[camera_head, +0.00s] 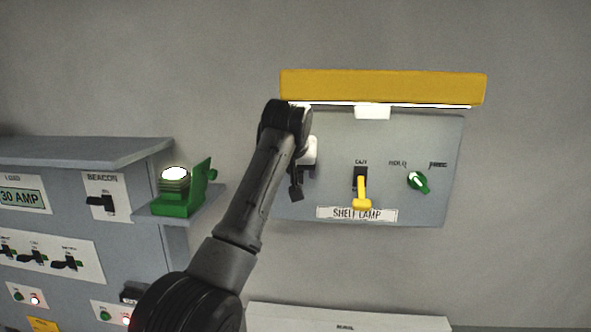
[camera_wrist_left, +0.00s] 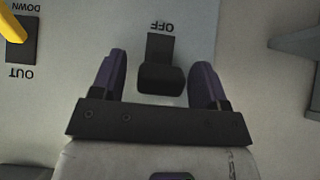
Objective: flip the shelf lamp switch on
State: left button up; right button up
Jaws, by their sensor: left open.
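The shelf lamp panel (camera_head: 335,170) hangs on the wall under a yellow hood (camera_head: 380,87) with a bright white strip along its lower edge. It bears a "SHELF LAMP" label (camera_head: 357,214). In the left wrist view, upside down, a black switch (camera_wrist_left: 161,78) shows with the word "OFF" beside it. My left gripper (camera_wrist_left: 160,85) is open, with one finger on each side of this switch; I cannot tell whether they touch it. In the head view my left gripper (camera_head: 297,180) is at the panel's left part, and arm and gripper largely hide the switch there. My right gripper is out of view.
On the same panel are a yellow lever (camera_head: 362,192) marked "OUT" and a green knob (camera_head: 418,181). A grey cabinet (camera_head: 90,220) with switches and a green beacon (camera_head: 174,196) stands to the left. Bare wall is right of the panel.

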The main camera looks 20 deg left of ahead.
pick_arm(q)
jog(key=shift+s+d+r+b, duration=0.1)
jog(key=shift+s+r+b, duration=0.25)
jog(key=shift+s+b, duration=0.05)
jog(key=b+v, duration=0.4)
jog(key=v, duration=0.8)
jog(key=shift+s+r, duration=0.2)
jog(key=shift+r, duration=0.15)
